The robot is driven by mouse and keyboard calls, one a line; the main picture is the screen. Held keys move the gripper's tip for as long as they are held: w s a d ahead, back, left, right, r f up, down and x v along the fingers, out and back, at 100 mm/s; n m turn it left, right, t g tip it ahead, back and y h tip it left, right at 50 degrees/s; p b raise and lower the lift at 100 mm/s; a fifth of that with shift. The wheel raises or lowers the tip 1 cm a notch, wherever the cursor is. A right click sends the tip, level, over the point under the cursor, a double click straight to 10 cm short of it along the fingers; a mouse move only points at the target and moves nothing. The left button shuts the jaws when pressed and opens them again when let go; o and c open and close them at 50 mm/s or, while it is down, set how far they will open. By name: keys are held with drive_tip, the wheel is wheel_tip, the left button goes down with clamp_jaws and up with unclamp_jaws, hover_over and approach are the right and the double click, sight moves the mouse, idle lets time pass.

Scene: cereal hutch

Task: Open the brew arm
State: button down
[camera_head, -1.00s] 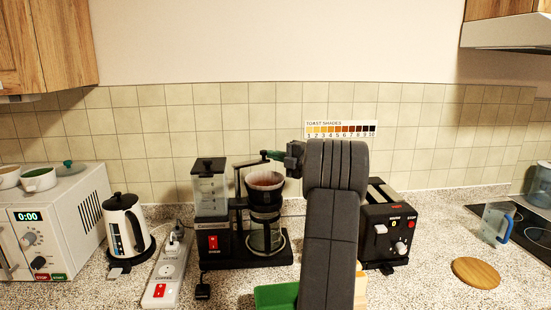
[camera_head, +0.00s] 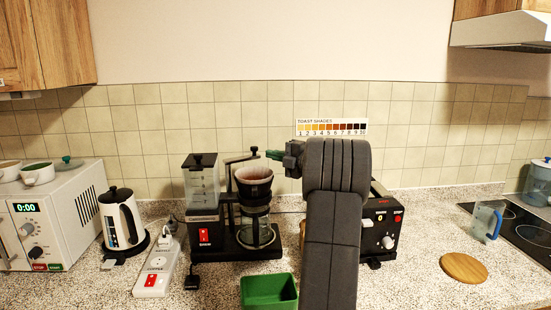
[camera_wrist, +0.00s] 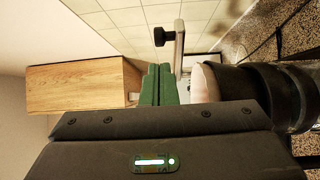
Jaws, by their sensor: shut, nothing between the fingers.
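The coffee maker (camera_head: 234,238) stands on the counter left of my arm. Its dark brew arm (camera_head: 238,160) reaches over the filter basket (camera_head: 254,183) and ends in an upright black knob (camera_head: 254,150). In the wrist view the brew arm (camera_wrist: 179,55) and its knob (camera_wrist: 159,37) lie just beyond my fingertips. My gripper (camera_head: 270,154) has green fingers, shut and empty, just right of the knob at about its height; a small gap seems to part them. The fingers also show in the wrist view (camera_wrist: 157,70). The glass carafe (camera_head: 256,234) stands under the basket.
A black toaster (camera_head: 383,230) stands right of and partly behind my arm. A green bin (camera_head: 268,291) sits in front of the coffee maker. A white kettle (camera_head: 122,220), power strip (camera_head: 158,268) and microwave (camera_head: 45,225) are at left. A round wooden board (camera_head: 464,267) lies at right.

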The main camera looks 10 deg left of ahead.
drive_tip(key=d+b, duration=0.1)
drive_tip(key=d, duration=0.8)
drive_tip(key=shift+s+a, duration=0.1)
drive_tip(key=shift+a, duration=0.05)
